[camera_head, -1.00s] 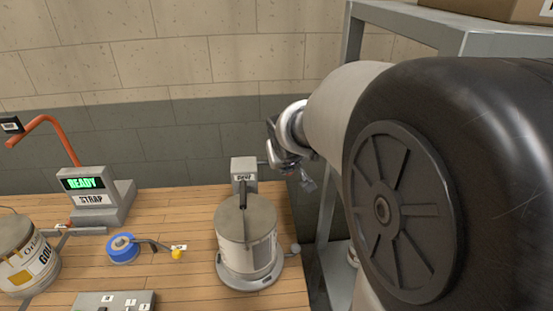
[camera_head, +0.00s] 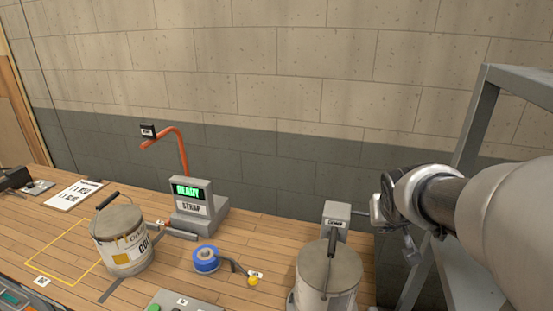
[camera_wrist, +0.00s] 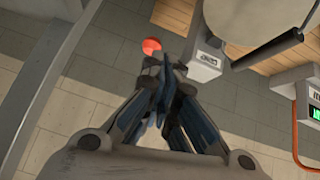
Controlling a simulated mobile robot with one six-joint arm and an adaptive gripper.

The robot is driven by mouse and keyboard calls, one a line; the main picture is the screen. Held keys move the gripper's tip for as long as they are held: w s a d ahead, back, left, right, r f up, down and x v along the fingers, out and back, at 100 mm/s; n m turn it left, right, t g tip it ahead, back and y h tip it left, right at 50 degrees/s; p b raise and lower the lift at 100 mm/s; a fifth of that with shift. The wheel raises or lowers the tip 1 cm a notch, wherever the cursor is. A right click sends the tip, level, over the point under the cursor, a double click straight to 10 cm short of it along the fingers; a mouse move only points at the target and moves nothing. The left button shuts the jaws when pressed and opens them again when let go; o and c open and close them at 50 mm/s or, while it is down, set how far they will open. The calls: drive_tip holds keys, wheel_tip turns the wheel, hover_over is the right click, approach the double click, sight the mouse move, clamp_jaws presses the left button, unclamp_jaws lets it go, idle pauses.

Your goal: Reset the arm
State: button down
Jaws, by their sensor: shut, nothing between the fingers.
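My gripper (camera_head: 409,250) is at the right in the head view, beside the grey post of the lidded can's stand and apart from the can. In the wrist view my gripper (camera_wrist: 163,75) shows with its dark fingers together and nothing between them. It hangs over the gap between the wooden bench and the grey metal rack, above the tiled floor.
A lidded can (camera_head: 328,275) stands at the bench's right end. A gold-labelled can (camera_head: 122,240), a READY strap machine (camera_head: 192,207) with an orange arm, and a blue tape roll (camera_head: 206,259) are further left. A grey rack (camera_head: 462,150) stands at the right.

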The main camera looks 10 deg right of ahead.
drive_tip(key=s+a+f+n+g+y, duration=0.2)
drive_tip(key=s+a+n+y, duration=0.1)
drive_tip(key=s+a, duration=1.5)
drive_tip(key=s+y, duration=0.1)
drive_tip(key=s, duration=0.3)
drive_tip(key=shift+s+f+g, duration=0.15)
drive_tip(key=shift+f+g, duration=0.05)
drive_tip(key=shift+g, duration=0.1)
drive_tip(key=shift+a, duration=0.1)
